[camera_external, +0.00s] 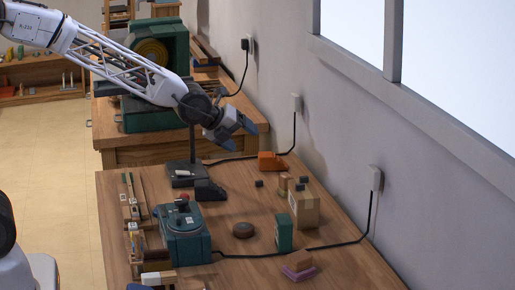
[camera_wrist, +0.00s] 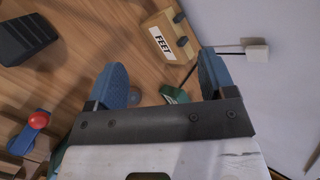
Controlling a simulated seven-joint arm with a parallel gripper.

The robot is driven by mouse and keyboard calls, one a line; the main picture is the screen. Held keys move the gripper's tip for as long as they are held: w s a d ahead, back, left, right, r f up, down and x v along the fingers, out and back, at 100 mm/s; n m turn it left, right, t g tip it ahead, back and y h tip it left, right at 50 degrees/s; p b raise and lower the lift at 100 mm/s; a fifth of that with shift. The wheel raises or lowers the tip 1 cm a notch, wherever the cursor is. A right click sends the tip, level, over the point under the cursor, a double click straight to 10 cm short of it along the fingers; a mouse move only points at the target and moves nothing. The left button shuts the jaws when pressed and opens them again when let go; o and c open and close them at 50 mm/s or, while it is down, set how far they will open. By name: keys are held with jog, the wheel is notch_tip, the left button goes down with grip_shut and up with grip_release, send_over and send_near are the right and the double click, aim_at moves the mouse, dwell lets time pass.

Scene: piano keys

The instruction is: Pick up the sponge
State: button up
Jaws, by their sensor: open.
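A small block with a brown top and a purple-pink lower layer, which looks like the sponge (camera_external: 299,266), lies on the workbench near the front edge of the external view. I cannot make it out in the wrist view. My gripper (camera_external: 239,133) is open and empty, high above the far part of the bench, well away from the sponge. Its two blue fingers are spread apart in the wrist view (camera_wrist: 163,65), with bare wood and part of a box beyond them.
A green machine (camera_external: 182,232) with a red knob stands at left. A black cable crosses the bench to the wall.

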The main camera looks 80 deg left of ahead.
jog(key=w+a+f+m+t, duration=0.2)
jog(key=w+a+f+m, duration=0.2)
jog(key=w+f+m, duration=0.3)
jog(key=m+t, duration=0.1)
jog(key=m, duration=0.3)
send_near(281, 178)
jog(key=w+f, duration=0.2)
jog(key=w, duration=0.1)
jog(key=shift+w+d+y, duration=0.1)
jog(key=shift+w+y, duration=0.1)
jog(key=shift+y, duration=0.2)
jog(key=shift+w, duration=0.1)
jog(key=shift+x, duration=1.2)
jog(key=shift+w, duration=0.2)
jog(key=shift+x, duration=2.4)
jog(key=c, duration=1)
